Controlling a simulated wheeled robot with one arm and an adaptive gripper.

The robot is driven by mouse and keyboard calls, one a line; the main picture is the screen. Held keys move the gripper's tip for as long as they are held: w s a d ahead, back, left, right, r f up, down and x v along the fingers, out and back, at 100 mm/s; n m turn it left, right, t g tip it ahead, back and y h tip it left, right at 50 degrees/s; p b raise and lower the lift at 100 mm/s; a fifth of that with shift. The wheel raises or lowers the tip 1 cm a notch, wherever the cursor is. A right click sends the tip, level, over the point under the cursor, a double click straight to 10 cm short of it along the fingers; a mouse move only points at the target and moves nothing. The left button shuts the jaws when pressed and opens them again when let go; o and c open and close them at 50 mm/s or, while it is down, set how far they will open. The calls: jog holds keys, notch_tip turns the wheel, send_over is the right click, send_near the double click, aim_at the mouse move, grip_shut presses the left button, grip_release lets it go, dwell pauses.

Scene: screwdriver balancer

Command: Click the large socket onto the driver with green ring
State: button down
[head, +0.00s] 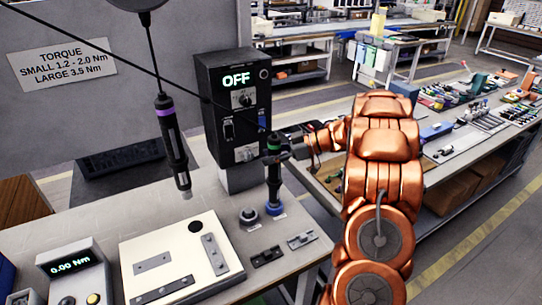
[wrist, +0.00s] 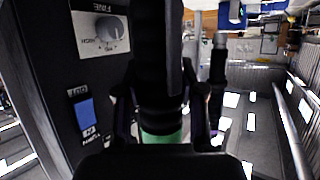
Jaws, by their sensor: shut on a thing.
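The driver with the green ring (head: 274,185) stands upright near the front right of the bench. My gripper (head: 275,153) is shut around its upper part, just below the green ring. In the wrist view the dark driver body and its green ring (wrist: 162,137) lie between my fingers (wrist: 163,115). The driver's lower end is at a blue-collared socket piece (head: 275,209) on the bench. Whether it is seated in it I cannot tell. A grey socket piece (head: 249,216) stands just left of it. Which socket is the large one is not clear.
A driver with a purple ring (head: 172,140) hangs from a cable to the left. A black control box (head: 232,110) reading OFF stands behind. A white plate (head: 165,252) with metal bars, a torque display (head: 75,272) and small dark blocks (head: 266,256) are on the bench.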

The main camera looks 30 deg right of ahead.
aim_at(272, 137)
jog(key=shift+f, duration=0.2)
dwell(0.6)
jog(key=shift+r, duration=0.15)
jog(key=shift+r+p, duration=2.9)
jog(key=shift+r, duration=0.8)
jog(key=shift+f, duration=0.1)
